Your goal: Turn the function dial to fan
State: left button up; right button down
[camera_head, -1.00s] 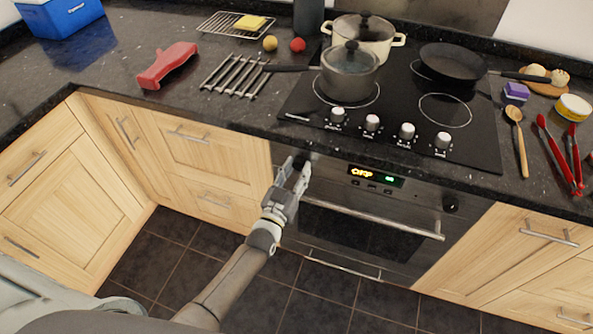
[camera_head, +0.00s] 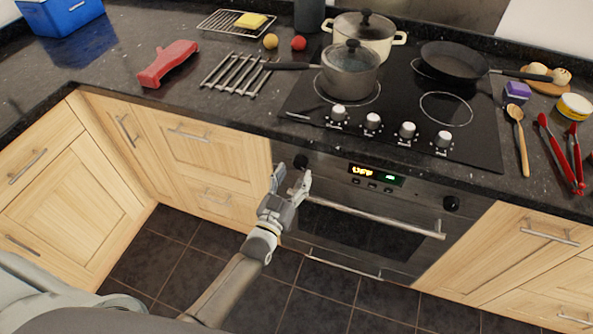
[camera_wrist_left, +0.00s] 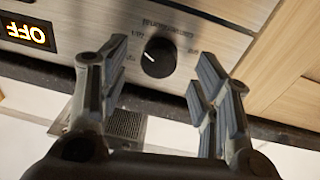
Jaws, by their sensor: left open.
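The function dial (camera_head: 301,161) is a round black knob at the left end of the oven's steel front panel. In the left wrist view the dial (camera_wrist_left: 158,57) has a white pointer line towards the upper left, and upside-down lettering above it that looks like "conventional". My left gripper (camera_head: 292,176) is open and empty just in front of and below the dial. In the left wrist view its fingers (camera_wrist_left: 158,80) lie on either side of the dial with clear gaps. My right gripper is out of view.
The oven display (camera_head: 375,174) is lit, and its orange part (camera_wrist_left: 28,32) reads "OFF" upside down in the wrist view. A second black knob (camera_head: 451,203) is at the panel's right. The oven handle (camera_head: 374,219) runs below. The hob with pots overhangs above.

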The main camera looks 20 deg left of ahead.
pick_arm(q)
jog(key=s, duration=0.9)
jog(key=shift+s+a+f, duration=0.15)
jog(key=shift+a+f, duration=0.25)
jog(key=shift+a, duration=0.05)
